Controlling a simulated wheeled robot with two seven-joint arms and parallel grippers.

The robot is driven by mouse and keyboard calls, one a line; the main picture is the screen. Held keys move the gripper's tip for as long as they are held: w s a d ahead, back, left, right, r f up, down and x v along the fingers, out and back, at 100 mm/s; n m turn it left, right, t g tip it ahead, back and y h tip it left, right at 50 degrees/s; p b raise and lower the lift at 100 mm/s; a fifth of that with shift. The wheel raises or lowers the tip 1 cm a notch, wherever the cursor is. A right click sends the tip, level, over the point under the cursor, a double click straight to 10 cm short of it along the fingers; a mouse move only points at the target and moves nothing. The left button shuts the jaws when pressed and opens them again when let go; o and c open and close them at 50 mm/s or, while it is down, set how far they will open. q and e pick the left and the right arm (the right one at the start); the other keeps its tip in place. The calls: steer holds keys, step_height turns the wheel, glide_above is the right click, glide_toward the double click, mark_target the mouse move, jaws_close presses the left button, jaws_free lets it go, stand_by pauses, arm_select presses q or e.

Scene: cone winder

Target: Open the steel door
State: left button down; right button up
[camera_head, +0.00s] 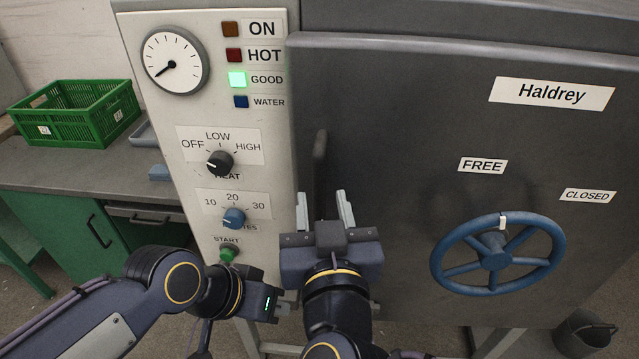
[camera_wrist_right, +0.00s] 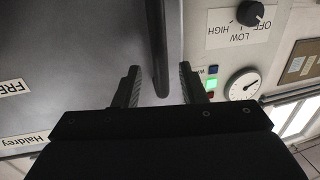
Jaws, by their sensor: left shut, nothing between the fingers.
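The grey steel door (camera_head: 400,130) looks closed against the pale control panel. A dark upright bar handle (camera_head: 320,165) stands at its left edge. My right gripper (camera_head: 325,205) is open at the handle's lower end. In the right wrist view the handle (camera_wrist_right: 163,45) reaches between the spread fingers of this gripper (camera_wrist_right: 160,85); contact is unclear. The blue handwheel (camera_head: 497,256) on the door has a white mark at the top of its rim, below the FREE label (camera_head: 482,165) and left of CLOSED (camera_head: 588,196). My left gripper (camera_head: 284,306) is shut and empty, low before the panel.
The control panel (camera_head: 212,105) carries a gauge, a lit green GOOD lamp, two knobs and a green START button (camera_head: 228,253). A green crate (camera_head: 78,112) stands on the bench (camera_head: 90,170) at left. A dark bucket (camera_head: 585,333) is on the floor at lower right.

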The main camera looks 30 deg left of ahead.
mark_target(320, 189)
steer(key=x, duration=0.5)
jaws_close()
